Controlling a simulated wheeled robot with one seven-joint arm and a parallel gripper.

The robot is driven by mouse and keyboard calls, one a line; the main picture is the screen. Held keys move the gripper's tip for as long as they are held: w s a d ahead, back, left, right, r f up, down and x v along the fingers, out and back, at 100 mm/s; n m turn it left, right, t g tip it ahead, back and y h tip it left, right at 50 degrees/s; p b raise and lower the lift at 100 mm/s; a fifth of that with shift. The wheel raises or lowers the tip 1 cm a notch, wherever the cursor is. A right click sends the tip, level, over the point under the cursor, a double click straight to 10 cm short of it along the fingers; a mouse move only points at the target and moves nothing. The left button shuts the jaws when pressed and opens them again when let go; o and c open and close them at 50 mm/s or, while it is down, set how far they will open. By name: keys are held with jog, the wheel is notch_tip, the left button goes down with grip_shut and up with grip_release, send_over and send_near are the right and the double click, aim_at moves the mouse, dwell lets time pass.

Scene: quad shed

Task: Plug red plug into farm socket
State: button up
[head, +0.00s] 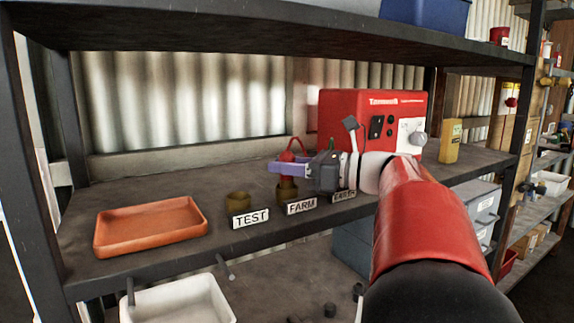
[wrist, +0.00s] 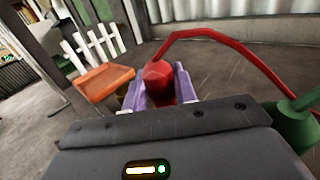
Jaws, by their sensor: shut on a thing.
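The red plug (head: 287,156) is between the purple fingers of my gripper (head: 288,168), which is shut on it. In the wrist view the red plug (wrist: 158,82) sits between the fingers (wrist: 160,88), with a red cable (wrist: 215,34) arching to the right. The farm socket (head: 284,194) is a brown cup behind the FARM label (head: 301,206). The plug is directly above it in the head view; a reddish-brown part shows between fingers and cup. I cannot tell whether the plug has entered the socket. The plug's lower end is hidden in the wrist view.
The test socket (head: 238,202) stands left of the farm socket, and a third label (head: 344,196) is to its right. An orange tray (head: 150,226) lies at the left. A red box (head: 372,105) and yellow container (head: 450,141) stand behind. A green plug (wrist: 296,122) is close at right.

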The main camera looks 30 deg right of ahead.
jog(key=shift+r+p, duration=0.6)
jog(key=shift+p, duration=0.3)
dwell(0.4)
jog(key=shift+f+b, duration=0.4)
jog(key=shift+f, duration=0.45)
dwell(0.4)
jog(key=o, duration=0.8)
jog(key=shift+p+v, duration=0.75)
jog(key=shift+v, duration=4.75)
